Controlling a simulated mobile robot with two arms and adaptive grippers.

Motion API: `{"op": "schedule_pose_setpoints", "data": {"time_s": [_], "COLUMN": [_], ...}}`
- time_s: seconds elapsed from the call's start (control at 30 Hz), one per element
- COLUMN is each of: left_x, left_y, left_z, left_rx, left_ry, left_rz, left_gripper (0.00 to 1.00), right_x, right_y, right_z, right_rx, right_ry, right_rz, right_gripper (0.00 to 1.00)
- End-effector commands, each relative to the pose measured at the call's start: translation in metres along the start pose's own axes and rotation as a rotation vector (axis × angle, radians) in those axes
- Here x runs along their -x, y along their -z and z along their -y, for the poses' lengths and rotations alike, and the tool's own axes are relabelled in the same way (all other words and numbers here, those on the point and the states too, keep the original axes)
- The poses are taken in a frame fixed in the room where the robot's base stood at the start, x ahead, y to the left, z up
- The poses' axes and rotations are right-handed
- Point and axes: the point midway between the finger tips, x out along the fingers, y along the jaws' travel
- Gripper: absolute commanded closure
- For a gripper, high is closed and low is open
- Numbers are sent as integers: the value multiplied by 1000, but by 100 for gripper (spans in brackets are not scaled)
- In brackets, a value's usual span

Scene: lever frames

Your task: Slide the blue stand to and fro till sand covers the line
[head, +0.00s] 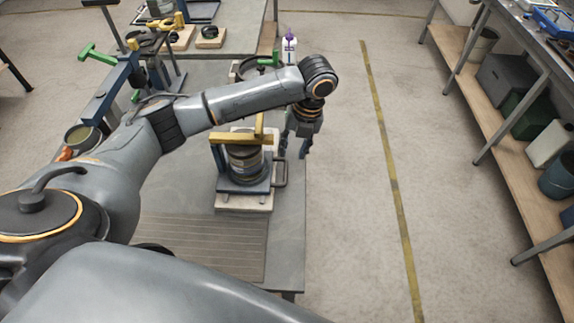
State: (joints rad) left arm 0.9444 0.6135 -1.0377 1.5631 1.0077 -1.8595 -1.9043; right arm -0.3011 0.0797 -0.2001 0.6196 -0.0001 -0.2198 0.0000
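A low blue stand (232,187) sits on a pale board (243,205) near the right edge of the grey table. It carries a dark, banded stack of round sieves (246,163) under a yellow bar (240,139). A dark loop handle (283,173) sticks out on its right side. My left gripper (294,156) points down just behind and above this handle, its two fingers apart with nothing visible between them. I cannot tell whether a finger touches the handle. No sand or line can be made out. My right gripper is not in view.
A blue lever frame with a green grip (98,53) stands at the left. A bottle with a purple cap (289,48) and a round pan (248,68) are at the back. Right of the table is open floor with a yellow stripe (385,160), then a shelved bench (500,130).

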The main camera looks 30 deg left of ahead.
Motion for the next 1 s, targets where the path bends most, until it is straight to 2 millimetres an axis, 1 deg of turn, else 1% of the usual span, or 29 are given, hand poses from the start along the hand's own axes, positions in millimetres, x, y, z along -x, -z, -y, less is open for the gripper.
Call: {"op": "schedule_pose_setpoints", "data": {"time_s": [0.03,0.2,0.3,0.4,0.5,0.6,0.87,0.97,1.0], "left_x": [-10,-46,-64,-77,-86,-91,-92,-92,-92], "left_y": [1,1,1,0,0,0,0,0,0], "left_z": [-2,-1,-2,-1,-1,0,0,0,0], "left_rx": [1,0,-1,0,-1,-2,-2,-2,-2], "left_ry": [-4,-3,-4,-2,-1,-1,-1,0,0], "left_rz": [-5,-3,-2,0,0,1,2,2,2], "left_gripper": [65,65,65,65,65,65,65,84,92], "right_x": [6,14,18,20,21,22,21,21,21], "right_y": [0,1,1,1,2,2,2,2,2], "right_z": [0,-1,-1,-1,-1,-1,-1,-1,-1], "right_rx": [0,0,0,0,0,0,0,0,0], "right_ry": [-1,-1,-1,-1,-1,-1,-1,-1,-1], "right_rz": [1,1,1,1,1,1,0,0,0], "right_gripper": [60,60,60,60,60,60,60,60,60]}}
